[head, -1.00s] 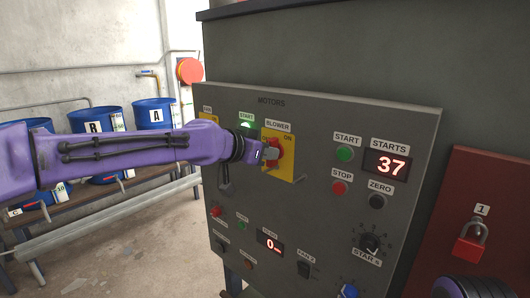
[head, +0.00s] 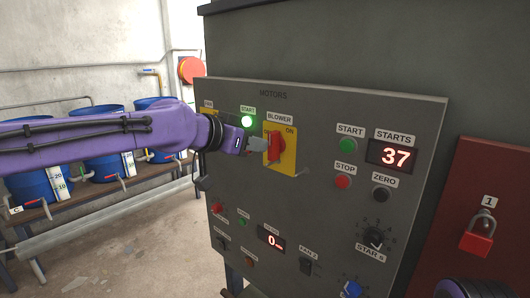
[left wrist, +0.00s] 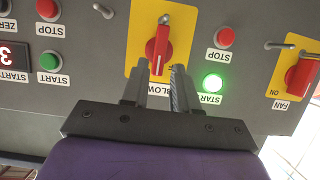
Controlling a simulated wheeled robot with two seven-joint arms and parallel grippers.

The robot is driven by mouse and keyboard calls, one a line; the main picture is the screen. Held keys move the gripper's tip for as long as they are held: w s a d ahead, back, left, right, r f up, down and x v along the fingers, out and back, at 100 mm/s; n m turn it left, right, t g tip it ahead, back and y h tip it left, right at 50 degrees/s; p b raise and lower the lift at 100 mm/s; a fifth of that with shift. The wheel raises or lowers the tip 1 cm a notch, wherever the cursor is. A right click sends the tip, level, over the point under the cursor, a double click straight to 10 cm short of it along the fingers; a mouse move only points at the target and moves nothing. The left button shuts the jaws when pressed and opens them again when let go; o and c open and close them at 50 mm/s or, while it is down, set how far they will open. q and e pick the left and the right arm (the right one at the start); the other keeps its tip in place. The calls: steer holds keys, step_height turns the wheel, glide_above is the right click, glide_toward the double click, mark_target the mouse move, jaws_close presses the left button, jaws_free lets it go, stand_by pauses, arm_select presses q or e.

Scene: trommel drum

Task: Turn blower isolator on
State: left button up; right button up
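The blower isolator is a red rotary handle (head: 275,147) on a yellow plate (head: 289,160) marked ON at its upper right. The handle stands about upright in the head view. It also shows in the left wrist view (left wrist: 158,50), close to upright with a slight tilt. My left gripper (head: 260,145) is at the left of the handle. In the left wrist view its two fingers (left wrist: 160,68) are apart, with the handle's near end in line with the gap. I cannot tell whether they touch it. My right gripper is not in view.
A lit green START button (head: 247,121) is left of the blower plate. The fan isolator (left wrist: 300,76) is beyond it. A START button (head: 348,145), STOP button (head: 343,182) and display reading 37 (head: 396,156) are to the right. A red padlock (head: 478,238) hangs at far right.

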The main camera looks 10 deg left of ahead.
arm_select(q)
steer(key=v, duration=0.4)
steer(key=shift+s+a, duration=0.2)
steer(key=shift+r, duration=0.1)
